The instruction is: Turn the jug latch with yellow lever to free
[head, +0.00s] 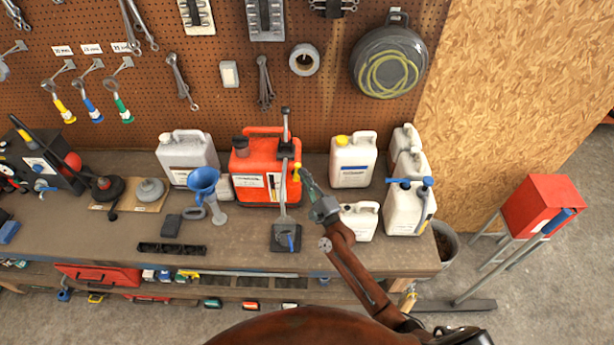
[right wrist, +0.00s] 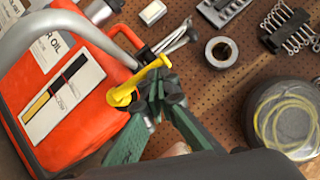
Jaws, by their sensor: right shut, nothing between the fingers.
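The red oil jug (head: 262,168) stands on the workbench, and it also fills the left of the right wrist view (right wrist: 75,85). The yellow lever (head: 297,171) is at the jug's right side. In the right wrist view the yellow lever (right wrist: 136,84) slants from a round yellow end up to the right. My right gripper (head: 303,172) is shut and empty, its green fingers beside the lever. In the right wrist view the fingertips (right wrist: 160,88) are close to the lever; I cannot tell whether they touch. My left gripper is not in view.
A grey stand (head: 285,238) with a post is in front of the red jug. A blue funnel (head: 204,180) stands left of it. White jugs (head: 352,160) stand to its right, one (head: 359,221) near my right arm. The pegboard (head: 220,100) rises behind.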

